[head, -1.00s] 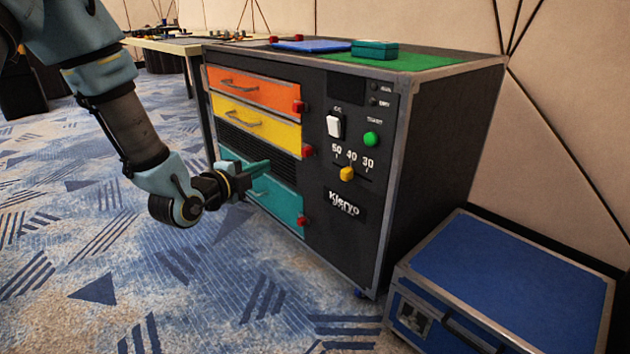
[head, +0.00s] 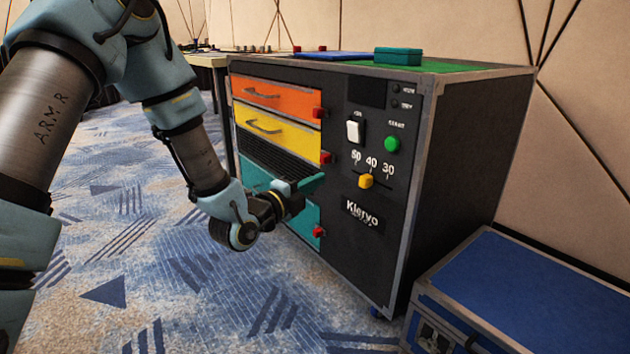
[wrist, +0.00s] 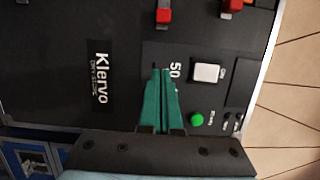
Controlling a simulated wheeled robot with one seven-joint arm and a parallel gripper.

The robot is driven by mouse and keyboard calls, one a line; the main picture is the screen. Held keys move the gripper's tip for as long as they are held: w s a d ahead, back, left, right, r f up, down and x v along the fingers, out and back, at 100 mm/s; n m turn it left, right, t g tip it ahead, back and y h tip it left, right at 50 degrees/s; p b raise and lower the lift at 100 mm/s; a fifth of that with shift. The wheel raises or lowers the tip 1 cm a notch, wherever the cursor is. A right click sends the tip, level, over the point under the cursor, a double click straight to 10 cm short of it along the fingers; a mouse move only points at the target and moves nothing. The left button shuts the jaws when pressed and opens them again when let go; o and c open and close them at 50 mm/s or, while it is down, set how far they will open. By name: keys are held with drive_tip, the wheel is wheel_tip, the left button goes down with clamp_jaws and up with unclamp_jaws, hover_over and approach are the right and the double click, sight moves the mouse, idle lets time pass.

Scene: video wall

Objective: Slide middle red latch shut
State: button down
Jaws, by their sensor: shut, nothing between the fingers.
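The middle red latch (head: 326,157) sits at the right edge of the yellow drawer (head: 275,136) on the black cabinet. It also shows in the wrist view (wrist: 163,16), straight beyond my fingertips. My gripper (head: 318,178) is shut and empty, its teal fingers pointing at the cabinet front. In the head view the tips appear just below the middle latch. In the wrist view the gripper (wrist: 160,72) has a gap of dark panel between its tips and the latch. I cannot tell whether the tips touch the panel.
The top red latch (head: 318,112) is beside the orange drawer, the bottom one (head: 318,232) beside the teal drawer (head: 305,215). A white switch (head: 355,131), green button (head: 392,144) and yellow slider (head: 366,181) are to the right. A blue case (head: 530,280) stands at lower right.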

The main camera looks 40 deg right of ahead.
sight(324, 158)
drive_tip(key=d+b, duration=0.1)
drive_tip(key=d, duration=0.2)
drive_tip(key=w+d, duration=0.1)
drive_tip(key=d, duration=0.3)
drive_tip(key=shift+w+f+b, duration=0.15)
drive_tip(key=shift+w+b, duration=0.05)
drive_tip(key=shift+b, duration=0.2)
drive_tip(key=shift+w+d+b, duration=0.15)
drive_tip(key=shift+w+b, duration=0.1)
drive_tip(key=shift+w, duration=0.35)
drive_tip(key=shift+w+d+b, duration=0.15)
drive_tip(key=shift+w+b, duration=0.05)
drive_tip(key=shift+w, duration=0.4)
drive_tip(key=shift+w+d, duration=0.1)
drive_tip(key=shift+w, duration=0.75)
drive_tip(key=shift+w+d+b, duration=0.1)
drive_tip(key=shift+w+b, duration=0.3)
drive_tip(key=shift+w, duration=1.5)
